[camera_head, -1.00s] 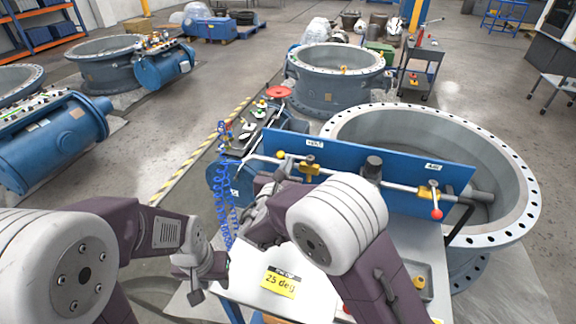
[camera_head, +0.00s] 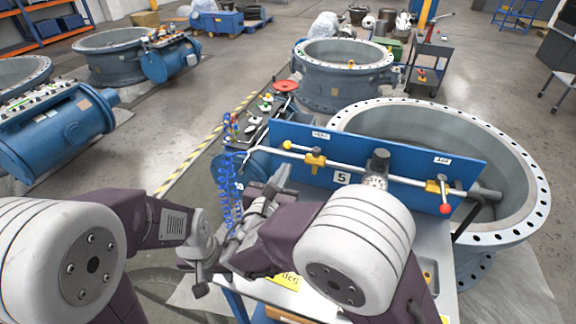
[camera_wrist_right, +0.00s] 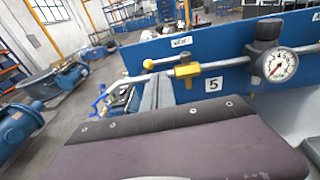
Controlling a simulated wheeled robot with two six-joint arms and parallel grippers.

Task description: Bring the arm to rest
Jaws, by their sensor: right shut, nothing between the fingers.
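My right gripper (camera_head: 279,180) is in front of the left part of the blue panel (camera_head: 400,195). It also shows in the right wrist view (camera_wrist_right: 158,92), its two fingers together with nothing between them. My left gripper (camera_head: 201,285) hangs low beside the bench's left end; its fingers are too small and partly hidden to judge. A pipe (camera_head: 345,167) runs along the panel with a yellow valve fitting (camera_head: 316,160), a round gauge (camera_head: 376,181) and a red-knobbed lever (camera_head: 444,195). In the wrist view the right fingers appear left of the yellow fitting (camera_wrist_right: 187,70).
Blue coiled hoses (camera_head: 232,190) hang close to both grippers. A yellow note (camera_head: 286,281) on the bench is mostly hidden by my right arm. A large flanged valve ring (camera_head: 530,185) stands behind the panel.

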